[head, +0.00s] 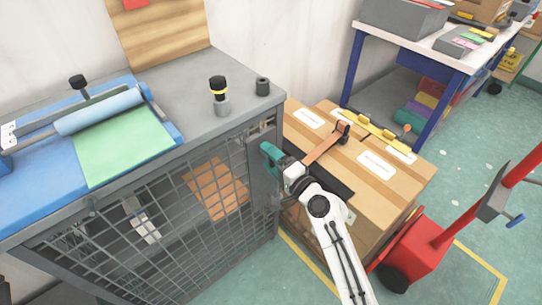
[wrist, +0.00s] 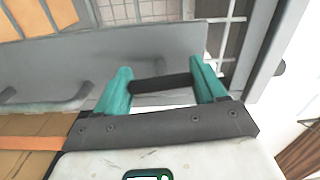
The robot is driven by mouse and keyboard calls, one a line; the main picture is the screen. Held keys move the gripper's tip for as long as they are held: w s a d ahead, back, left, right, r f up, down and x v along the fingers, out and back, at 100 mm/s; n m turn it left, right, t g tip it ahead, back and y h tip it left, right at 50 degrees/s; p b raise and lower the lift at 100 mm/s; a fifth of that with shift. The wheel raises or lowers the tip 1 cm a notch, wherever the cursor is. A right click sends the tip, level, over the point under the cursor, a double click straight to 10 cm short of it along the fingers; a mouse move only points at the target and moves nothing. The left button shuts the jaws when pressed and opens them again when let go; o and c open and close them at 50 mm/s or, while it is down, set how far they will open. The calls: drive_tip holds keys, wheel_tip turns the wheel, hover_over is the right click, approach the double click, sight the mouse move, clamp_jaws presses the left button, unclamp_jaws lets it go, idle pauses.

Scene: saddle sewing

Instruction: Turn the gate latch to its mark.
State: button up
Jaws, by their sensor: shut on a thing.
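My gripper (head: 270,158) is at the right edge of the wire-mesh gate (head: 165,205) on the grey cabinet, below its top corner. In the wrist view the two teal fingers of my gripper (wrist: 163,80) stand on either side of a dark bar, the gate latch (wrist: 160,85), with the bar spanning between them. The gripper is shut on the latch. A grey plate lies behind the fingers, and some mesh (wrist: 145,10) shows beyond it. In the head view my gripper and wrist hide the latch. I cannot make out the mark in either view.
Cardboard boxes (head: 376,185) with straps stand just right of the gate, close to my arm. A black-capped bottle (head: 219,95) and a small dark cup (head: 263,87) stand on the cabinet top. A red trolley (head: 415,250) is at the lower right.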

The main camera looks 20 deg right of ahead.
drive_tip(key=shift+m, duration=0.3)
idle(0.4)
drive_tip(key=o, duration=1)
drive_tip(key=shift+o, duration=0.2)
drive_tip(key=v, duration=1)
drive_tip(key=shift+s+d, duration=0.15)
drive_tip(key=shift+s, duration=0.25)
